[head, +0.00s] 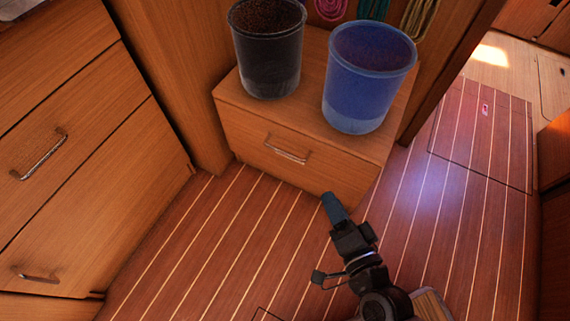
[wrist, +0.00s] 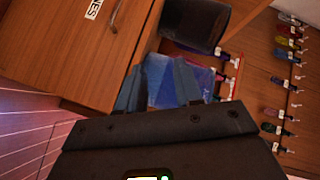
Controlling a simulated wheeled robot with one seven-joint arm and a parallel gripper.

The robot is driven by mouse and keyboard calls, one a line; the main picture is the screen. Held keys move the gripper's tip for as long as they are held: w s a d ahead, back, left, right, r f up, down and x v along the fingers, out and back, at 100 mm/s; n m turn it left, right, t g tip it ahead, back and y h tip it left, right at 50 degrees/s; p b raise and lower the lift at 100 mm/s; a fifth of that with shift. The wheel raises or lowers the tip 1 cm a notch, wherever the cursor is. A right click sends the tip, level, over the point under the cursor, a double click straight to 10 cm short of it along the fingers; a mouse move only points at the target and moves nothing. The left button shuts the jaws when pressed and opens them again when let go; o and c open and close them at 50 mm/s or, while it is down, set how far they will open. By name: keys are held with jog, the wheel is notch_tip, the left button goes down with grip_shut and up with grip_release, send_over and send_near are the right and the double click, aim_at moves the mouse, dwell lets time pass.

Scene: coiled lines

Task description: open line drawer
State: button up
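The drawer (head: 240,130) is a low wooden front with a metal bar handle (head: 287,155) at its middle. It looks shut, flush with its cabinet. In the wrist view the wooden front (wrist: 55,45) fills the upper left, with a white label (wrist: 93,9) partly reading "NES". My gripper (head: 329,200) is in front of the drawer's lower right part, right of and below the handle, apart from it. In the wrist view my gripper's two blue-grey fingers (wrist: 160,82) stand apart with nothing held between them.
A black bucket (head: 268,55) and a blue bucket (head: 368,80) stand on the cabinet top. Coiled lines (head: 374,10) hang behind them. A larger wooden drawer unit (head: 70,120) stands at left. The striped floor (head: 215,250) before the drawer is clear.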

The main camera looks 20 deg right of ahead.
aim_at(285, 152)
jog(key=shift+w+a+f+m+b, duration=0.3)
jog(key=shift+w+f+m+b, duration=1.35)
jog(key=shift+w, duration=2.6)
jog(key=shift+w+a+f+m+b, duration=0.25)
jog(key=shift+w+f+m+b, duration=0.45)
jog(key=shift+w+f+b, duration=2.15)
jog(key=shift+w+a+f+m+b, duration=0.3)
jog(key=shift+w+f+m+b, duration=0.7)
jog(key=shift+w+f, duration=3.35)
jog(key=shift+w+r, duration=1.25)
jog(key=shift+c, duration=0.4)
grip_shut()
